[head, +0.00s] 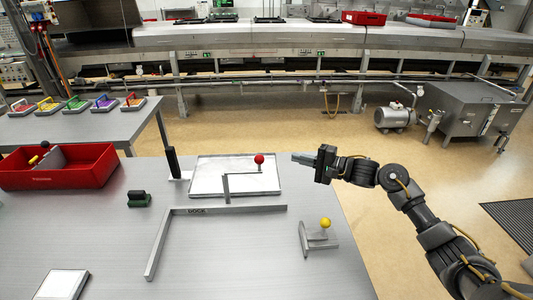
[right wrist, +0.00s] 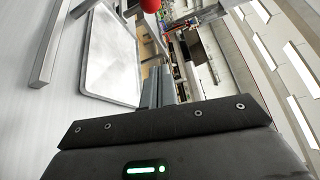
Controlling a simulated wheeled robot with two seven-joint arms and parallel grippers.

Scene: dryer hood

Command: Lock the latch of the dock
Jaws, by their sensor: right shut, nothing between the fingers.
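The dock (head: 215,210) is an L-shaped metal rail marked DOCK on the table. Behind it lies a pale, metal-rimmed plate (head: 210,178), also in the right wrist view (right wrist: 112,60). A bent rod with a red ball (head: 259,159) stands at the plate; the ball shows at the wrist view's top edge (right wrist: 150,4). A metal bracket with a yellow ball (head: 325,222) stands right of the dock. I cannot tell which knobbed piece is the latch. My right gripper (head: 296,158) is shut and empty, right of the red ball and apart from it. My left gripper is out of view.
A black upright handle (head: 172,162) stands at the plate's left corner. A small dark green-and-black block (head: 138,198) and a red bin (head: 75,177) are farther left. A white-topped plate (head: 62,284) lies at the front left. The table's front middle is clear.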

